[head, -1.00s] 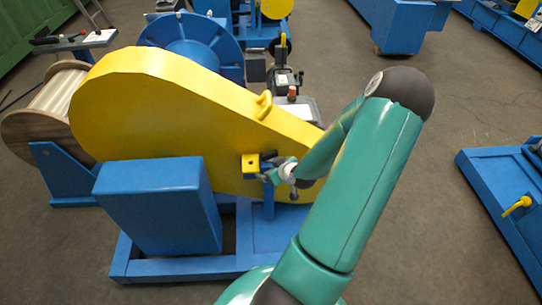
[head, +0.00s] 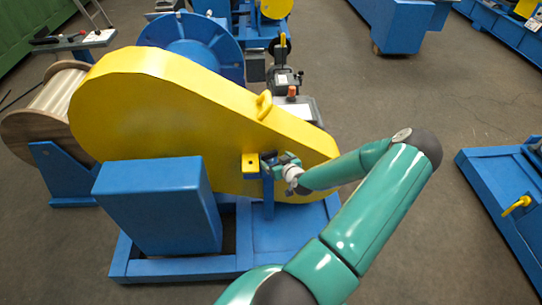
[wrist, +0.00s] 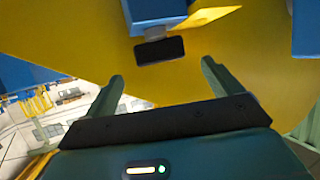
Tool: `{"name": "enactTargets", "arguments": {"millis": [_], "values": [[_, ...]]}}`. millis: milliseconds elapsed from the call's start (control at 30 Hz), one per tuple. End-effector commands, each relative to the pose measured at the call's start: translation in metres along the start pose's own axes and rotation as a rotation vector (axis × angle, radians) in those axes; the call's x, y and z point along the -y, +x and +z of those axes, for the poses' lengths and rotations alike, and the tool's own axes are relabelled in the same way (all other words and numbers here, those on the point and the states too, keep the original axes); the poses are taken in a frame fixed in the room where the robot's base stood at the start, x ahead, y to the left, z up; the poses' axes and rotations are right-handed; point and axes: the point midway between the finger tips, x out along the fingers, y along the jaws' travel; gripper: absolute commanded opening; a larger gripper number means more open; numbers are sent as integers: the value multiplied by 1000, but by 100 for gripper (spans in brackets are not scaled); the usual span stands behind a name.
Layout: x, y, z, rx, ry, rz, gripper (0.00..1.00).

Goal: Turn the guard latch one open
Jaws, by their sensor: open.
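The yellow guard (head: 175,105) covers the chain drive as one long tapered housing. On its near side, a yellow block (head: 250,163) sits at the top of a blue post. The latch's black handle (head: 268,155) sticks out just right of that block. In the wrist view the black handle (wrist: 160,50) is on a short grey stem under a blue block. My gripper (wrist: 162,72) is open, with one green finger on each side of the handle's line. The handle appears just beyond the fingertips, and I see no contact. In the head view my gripper (head: 284,166) is small and partly hidden.
A yellow loop handle (head: 264,104) stands on top of the guard. A blue box (head: 158,205) stands in front of the guard, left of the post. A wooden spool (head: 45,110) is at far left. Open floor lies to the right, before another blue frame (head: 500,185).

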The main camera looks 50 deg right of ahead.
Motion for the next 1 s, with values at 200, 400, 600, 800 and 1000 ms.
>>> {"name": "enactTargets", "arguments": {"millis": [200,400,600,800,1000], "values": [[1,39,0,0,2,-2,91],[0,53,1,1,0,-1,91],[0,54,0,1,0,-1,91],[0,54,0,1,0,-1,63],[0,54,0,1,1,0,46]]}}
